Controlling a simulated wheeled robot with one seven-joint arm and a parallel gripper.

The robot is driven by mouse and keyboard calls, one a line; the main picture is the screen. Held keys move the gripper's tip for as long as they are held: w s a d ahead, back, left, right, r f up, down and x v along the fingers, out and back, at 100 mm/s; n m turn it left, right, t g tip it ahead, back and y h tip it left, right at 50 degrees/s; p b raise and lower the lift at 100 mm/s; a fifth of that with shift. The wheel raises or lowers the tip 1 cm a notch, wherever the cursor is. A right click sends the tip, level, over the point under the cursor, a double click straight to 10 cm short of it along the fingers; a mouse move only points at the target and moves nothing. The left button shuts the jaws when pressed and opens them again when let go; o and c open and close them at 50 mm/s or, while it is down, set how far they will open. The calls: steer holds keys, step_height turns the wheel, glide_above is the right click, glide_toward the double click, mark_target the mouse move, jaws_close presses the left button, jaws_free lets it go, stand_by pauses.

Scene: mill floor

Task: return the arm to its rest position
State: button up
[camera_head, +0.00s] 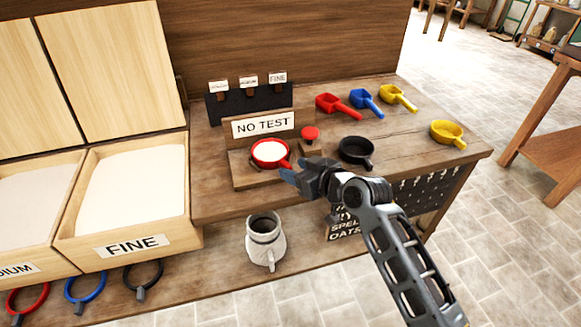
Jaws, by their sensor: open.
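My arm reaches up from the lower right of the head view. My gripper (290,175) is open at its end, over the front of the wooden stand. A red cup with a handle (269,151), full of white flour, sits on that stand (246,174) below the "NO TEST" sign (263,124). The fingertips are close to the cup's red handle. I cannot tell whether they touch it. Nothing shows held between the fingers.
A black cup (355,150) and a yellow cup (447,133) stand to the right on the bench. Red, blue and yellow scoops (365,99) lie behind. A grey jug (265,240) stands on the lower ledge. Flour bins, one marked "FINE" (133,245), are at left.

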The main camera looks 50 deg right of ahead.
steer(key=shift+v, duration=2.35)
